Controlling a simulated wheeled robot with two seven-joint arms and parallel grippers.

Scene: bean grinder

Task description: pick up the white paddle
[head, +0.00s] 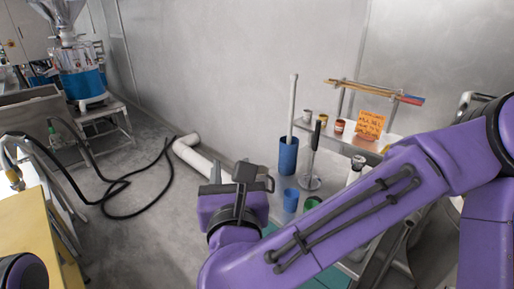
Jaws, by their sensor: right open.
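The white paddle (292,108) stands nearly upright in a tall blue container (288,156), with its long white shaft rising above the rim. Its lower end is hidden inside the container. My right gripper (240,182) is open and appears empty, to the left of the blue container and lower in the picture. It looks apart from the paddle, though the depth between them is hard to judge. My left gripper is not in view; only a bit of my purple arm shows at the bottom left corner.
A dark-handled tool (314,150), a small blue cup (291,199) and a green container (313,203) stand near the blue container. A white pipe (193,158) and black hose (125,184) lie left.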

